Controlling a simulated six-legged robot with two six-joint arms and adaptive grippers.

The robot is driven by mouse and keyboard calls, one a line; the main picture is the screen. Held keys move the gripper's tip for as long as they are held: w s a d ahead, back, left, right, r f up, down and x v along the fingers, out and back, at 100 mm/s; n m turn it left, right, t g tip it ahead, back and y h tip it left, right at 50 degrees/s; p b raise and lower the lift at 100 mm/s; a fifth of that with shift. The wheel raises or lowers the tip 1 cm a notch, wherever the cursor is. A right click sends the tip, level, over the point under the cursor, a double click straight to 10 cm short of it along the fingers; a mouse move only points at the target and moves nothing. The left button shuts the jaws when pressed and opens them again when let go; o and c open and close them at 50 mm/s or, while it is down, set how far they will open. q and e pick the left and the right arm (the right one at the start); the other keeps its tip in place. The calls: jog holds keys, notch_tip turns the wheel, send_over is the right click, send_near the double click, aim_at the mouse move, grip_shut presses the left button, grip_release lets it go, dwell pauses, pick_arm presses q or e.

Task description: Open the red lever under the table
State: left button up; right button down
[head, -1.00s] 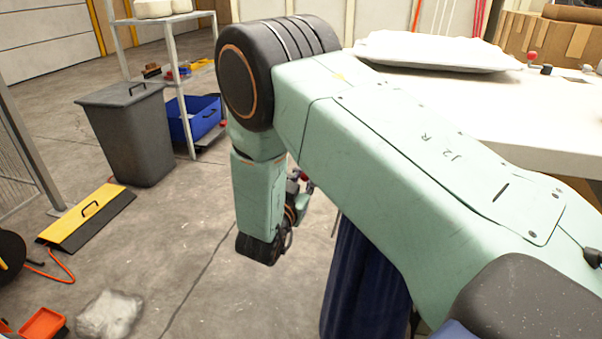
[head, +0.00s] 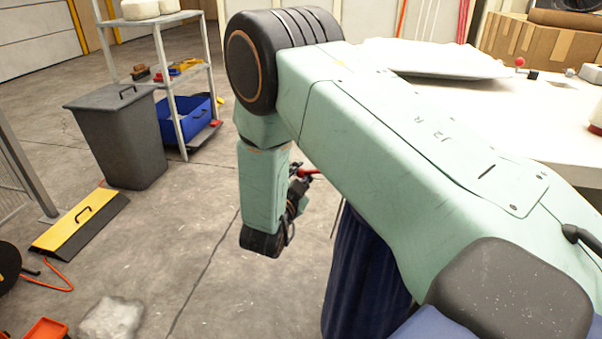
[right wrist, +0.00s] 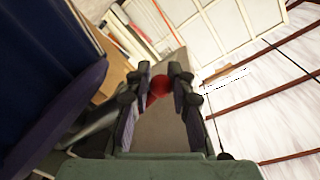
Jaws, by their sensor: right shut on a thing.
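The red lever (head: 309,171) shows as a small red piece below the table (head: 535,115), just right of my right forearm in the head view. In the right wrist view its round red end (right wrist: 159,86) sits between the two dark fingers of my right gripper (right wrist: 160,76). The fingers are shut on it. In the head view my right gripper (head: 298,188) is partly hidden behind my forearm. The rest of the lever is hidden. My left gripper is in neither view.
A white pillow (head: 435,60) lies on the table. On the floor to the left stand a grey bin (head: 120,140), a yellow-black ramp (head: 82,222) and a shelf with a blue crate (head: 187,118). Dark blue fabric (head: 362,275) hangs beside my arm. Open floor lies between.

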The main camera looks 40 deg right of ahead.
jog(key=shift+r+m+p, duration=0.7)
jog(key=shift+r+m, duration=0.15)
jog(key=shift+m, duration=0.55)
jog(key=c, duration=1.6)
grip_release()
jog(key=o, duration=0.3)
jog(key=shift+s+r, duration=0.2)
jog(key=shift+o, duration=0.8)
jog(key=shift+w+f, duration=0.15)
jog(key=shift+w, duration=0.1)
jog(key=v, duration=0.7)
jog(key=shift+s+a, duration=0.2)
jog(key=shift+a, duration=0.05)
